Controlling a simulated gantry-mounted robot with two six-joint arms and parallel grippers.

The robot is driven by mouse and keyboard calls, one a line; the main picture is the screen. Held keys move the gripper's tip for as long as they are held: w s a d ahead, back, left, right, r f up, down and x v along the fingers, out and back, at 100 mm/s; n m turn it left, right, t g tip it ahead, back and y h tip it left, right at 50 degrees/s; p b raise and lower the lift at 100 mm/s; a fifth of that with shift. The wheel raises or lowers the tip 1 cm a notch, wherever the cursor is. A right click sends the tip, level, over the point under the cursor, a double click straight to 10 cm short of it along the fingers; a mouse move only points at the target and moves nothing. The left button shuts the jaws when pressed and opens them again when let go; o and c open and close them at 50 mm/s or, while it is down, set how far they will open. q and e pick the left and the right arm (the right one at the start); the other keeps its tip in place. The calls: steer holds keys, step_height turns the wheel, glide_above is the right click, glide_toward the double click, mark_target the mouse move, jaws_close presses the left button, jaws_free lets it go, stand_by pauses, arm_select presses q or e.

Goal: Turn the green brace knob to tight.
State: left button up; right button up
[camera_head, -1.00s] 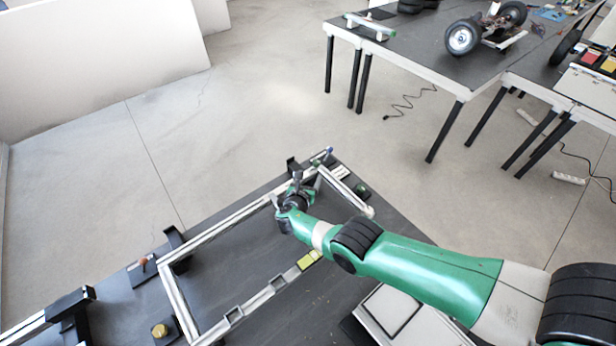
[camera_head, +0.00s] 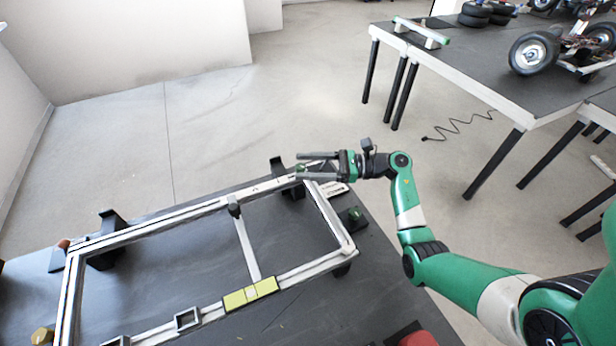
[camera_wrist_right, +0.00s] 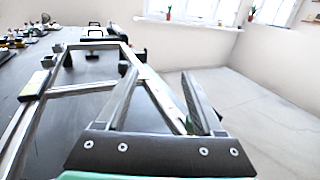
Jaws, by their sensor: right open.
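A green knob (camera_head: 354,213) sits on a small black base on the dark bench, beside the right end of a pale metal frame (camera_head: 160,215). A crossbar (camera_head: 247,250) runs between the frame's two long rails. My right gripper (camera_head: 299,166) is open, its fingers pointing left above the frame's far right corner. A small green spot shows between its fingertips; I cannot tell what it belongs to. In the right wrist view the open fingers (camera_wrist_right: 160,98) stand wide apart, with frame rails behind and no grasped object. My left gripper is out of view.
Black supports (camera_head: 278,168) stand along the frame. A yellow-green block (camera_head: 250,293) sits on the near rail, and a yellow knob (camera_head: 42,337) is at lower left. A red object (camera_head: 420,339) lies at the bottom edge. Open floor (camera_head: 300,110) lies beyond the bench.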

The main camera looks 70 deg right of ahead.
mark_target(301, 166)
steer(key=s+d+f+m+t+h+b, duration=0.1)
steer(key=s+d+f+m+h+b, duration=0.25)
steer(key=s+d+f, duration=0.35)
steer(key=shift+n+h, duration=0.25)
steer(key=shift+h, duration=0.1)
steer(key=w, duration=0.3)
steer(key=w+a+b, duration=0.1)
steer(key=w, duration=0.6)
steer(key=shift+w+a+f+b, duration=0.1)
steer(key=shift+w+a+b, duration=0.15)
steer(key=shift+a+b, duration=0.15)
steer(key=shift+w, duration=0.55)
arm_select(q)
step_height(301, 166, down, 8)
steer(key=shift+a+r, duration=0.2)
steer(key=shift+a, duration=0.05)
arm_select(e)
steer(key=shift+t, duration=0.3)
jaws_close()
